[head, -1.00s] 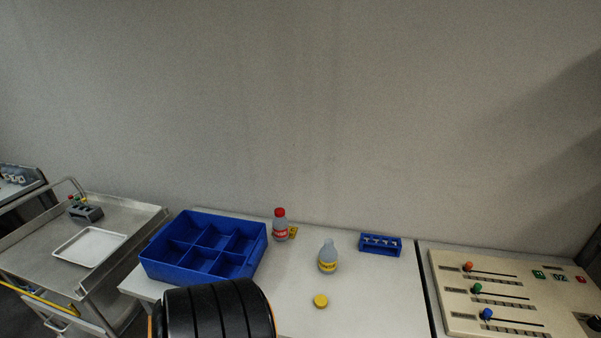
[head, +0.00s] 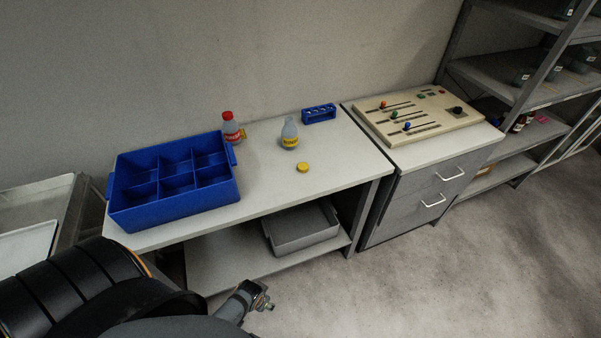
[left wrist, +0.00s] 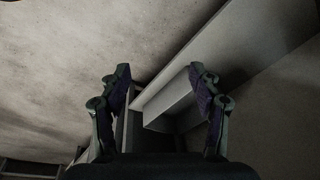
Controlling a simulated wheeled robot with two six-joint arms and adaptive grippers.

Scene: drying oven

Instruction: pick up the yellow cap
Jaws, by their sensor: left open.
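The yellow cap (head: 303,167) lies on the white table top, in front of the clear bottle with a yellow label (head: 289,134). The bottle stands upright with no cap on it. My left gripper (left wrist: 160,80) is open and empty in the left wrist view, with its two fingers spread apart. In the head view a gripper end (head: 262,296) shows low, in front of the table and below its top, well away from the cap. The cap does not show in the left wrist view. My right gripper is not in view.
A blue compartment box (head: 172,213) stands left on the table (head: 262,205). A red-capped bottle (head: 231,128) and a blue rack (head: 319,114) stand behind. A grey bin (head: 300,234) sits on the lower shelf. A control panel (head: 420,115) is to the right. Table room around the cap is clear.

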